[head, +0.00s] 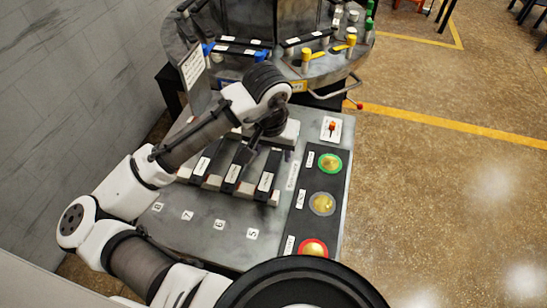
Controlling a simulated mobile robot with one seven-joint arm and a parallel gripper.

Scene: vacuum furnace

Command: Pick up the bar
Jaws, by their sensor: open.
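Several dark bars with white labels lie side by side on pale grey blocks on the grey metal table (205,235) in the head view. I see a left bar (203,165), a middle bar (232,173) and a right bar (265,181). I cannot tell which one the task means. My gripper (246,152) is open and points down over the far ends of the middle and right bars. My own wrist and fingers hide part of the far end. I cannot tell whether a finger touches a bar.
Right of the bars, a black panel carries a green-ringed button (330,162), a dark-ringed button (322,203) and a red-ringed button (312,248). A red switch (332,126) sits beyond. The round furnace station (290,70) stands behind. A grey wall (80,90) borders the left.

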